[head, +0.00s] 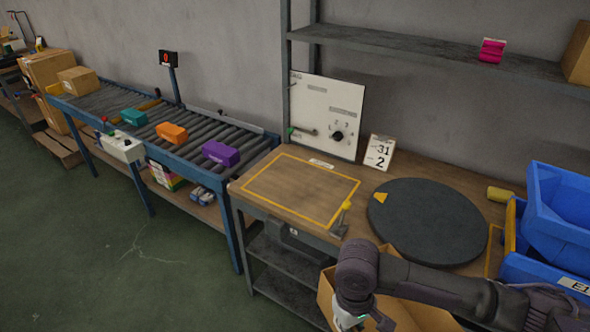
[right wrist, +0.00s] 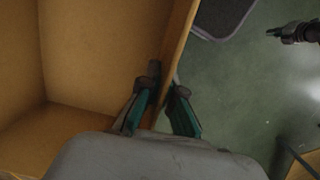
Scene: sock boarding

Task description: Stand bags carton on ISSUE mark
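An open brown carton (head: 415,316) shows at the bottom of the head view, at the bench's front edge, partly hidden by my right arm. Its inside (right wrist: 95,55) looks empty in the right wrist view; no label is readable. My right gripper (head: 350,318) is at its near left side. In the right wrist view the two fingers (right wrist: 166,82) are closed on either side of the carton wall (right wrist: 177,45). A yellow outlined rectangle (head: 252,192) with a small unreadable label lies on the bench's left part. My left gripper (right wrist: 276,32) hangs over the floor, its opening unclear.
A dark turntable (head: 427,222) fills the bench's middle right, with blue bins (head: 562,205) beyond it. A small yellow-topped stand (head: 341,220) is at the outline's front right corner. A roller conveyor (head: 190,137) carries coloured boxes at left. The outlined area is clear.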

